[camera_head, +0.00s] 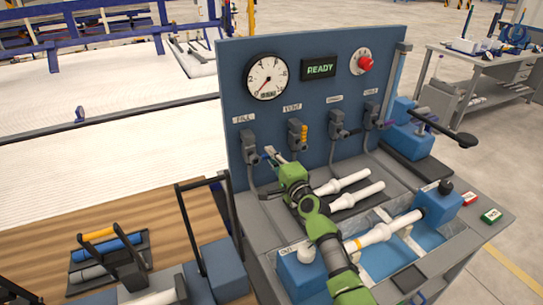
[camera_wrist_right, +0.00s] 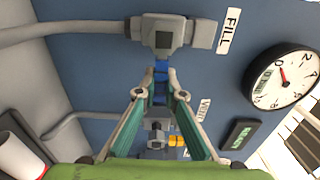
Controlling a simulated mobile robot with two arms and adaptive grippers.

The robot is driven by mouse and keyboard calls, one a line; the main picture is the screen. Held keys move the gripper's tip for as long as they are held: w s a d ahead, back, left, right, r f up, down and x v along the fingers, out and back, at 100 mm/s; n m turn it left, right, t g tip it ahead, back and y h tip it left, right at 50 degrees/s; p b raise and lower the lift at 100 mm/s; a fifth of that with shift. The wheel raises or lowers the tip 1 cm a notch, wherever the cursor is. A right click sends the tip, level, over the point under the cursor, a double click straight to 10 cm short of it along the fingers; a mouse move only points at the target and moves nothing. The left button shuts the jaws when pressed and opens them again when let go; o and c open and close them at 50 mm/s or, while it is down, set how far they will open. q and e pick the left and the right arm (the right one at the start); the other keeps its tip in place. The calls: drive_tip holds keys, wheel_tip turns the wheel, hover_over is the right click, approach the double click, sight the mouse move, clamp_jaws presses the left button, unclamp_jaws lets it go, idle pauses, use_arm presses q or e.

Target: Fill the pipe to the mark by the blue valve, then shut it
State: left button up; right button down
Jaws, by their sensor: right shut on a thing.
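The fill valve (camera_head: 249,140) is a grey body under a FILL label on the blue panel. It also shows in the wrist view (camera_wrist_right: 163,38), with its blue handle (camera_wrist_right: 161,71) pointing away from the body. My right gripper (camera_head: 270,155) is at this valve. Its fingertips (camera_wrist_right: 160,88) are shut on the blue handle and hide part of it. A white pipe (camera_head: 405,220) with an orange band (camera_head: 384,232) lies between two blue blocks at the bench front. I cannot see any fluid level in it. My left gripper is not in view.
The round gauge (camera_head: 267,77) has its needle near zero; the display (camera_head: 321,68) reads READY. The yellow-handled vent valve (camera_head: 298,134) and two other valves stand right of the fill valve. Loose white pipes (camera_head: 357,195) lie under my right arm. A red knob (camera_head: 364,63) sits upper right.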

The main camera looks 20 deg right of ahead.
drive_tip(key=c, duration=2.1)
unclamp_jaws()
drive_tip(key=shift+a+f, duration=0.1)
drive_tip(key=s, duration=1.2)
drive_tip(key=shift+d, duration=0.2)
